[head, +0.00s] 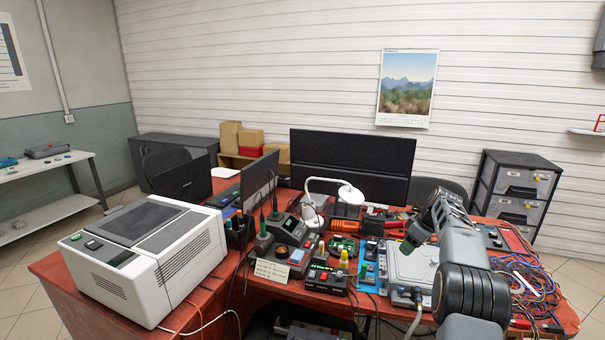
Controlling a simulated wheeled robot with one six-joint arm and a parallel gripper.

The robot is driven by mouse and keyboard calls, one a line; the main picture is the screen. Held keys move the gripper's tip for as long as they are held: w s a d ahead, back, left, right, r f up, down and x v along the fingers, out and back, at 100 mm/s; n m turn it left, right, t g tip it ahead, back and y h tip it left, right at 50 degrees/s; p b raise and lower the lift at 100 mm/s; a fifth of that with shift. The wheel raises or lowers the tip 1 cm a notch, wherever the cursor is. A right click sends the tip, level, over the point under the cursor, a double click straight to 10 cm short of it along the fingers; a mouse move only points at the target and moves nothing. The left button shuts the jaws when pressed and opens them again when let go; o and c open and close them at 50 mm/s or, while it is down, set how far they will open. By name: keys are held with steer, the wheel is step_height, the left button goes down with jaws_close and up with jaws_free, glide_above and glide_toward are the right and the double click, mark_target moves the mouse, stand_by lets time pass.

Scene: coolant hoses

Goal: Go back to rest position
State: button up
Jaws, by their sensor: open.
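My arm comes in from the lower right and reaches over the right part of the red workbench (215,285). My gripper (411,239) is at the far end of the arm, small and dark, pointing down and left above the grey metal box (402,268). It is open, and I see nothing held in it. The fingertips are too small to make out in detail. The arm hides part of the box and the bench behind it. Coolant hoses are not clearly distinguishable; a grey hose or cable (414,320) runs down from the box's front.
A white machine (145,258) fills the bench's left side. Soldering gear, a white lamp (335,188) and small devices crowd the middle. Tangled coloured wires (530,285) lie at right. Dark monitors (350,165) stand behind; a drawer cabinet (515,190) is at back right.

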steer(key=s+f+m, duration=0.3)
steer(key=m, duration=0.1)
steer(key=s+a+r+m+h+p, duration=0.1)
steer(key=s+a+r+p, duration=0.1)
steer(key=s+a, duration=0.4)
steer(key=s+a+r+m+h+p, duration=0.1)
steer(key=s+a+r, duration=0.4)
steer(key=s, duration=0.9)
steer(key=s+a+r+m+t+h+p, duration=0.1)
steer(key=s+a+r+p, duration=0.2)
steer(key=s+a, duration=0.5)
steer(key=s+r, duration=0.1)
steer(key=s, duration=0.1)
steer(key=shift+s+a+m+p, duration=0.25)
steer(key=shift+s+m+p, duration=0.05)
steer(key=shift+m+p, duration=0.1)
steer(key=shift+d, duration=0.1)
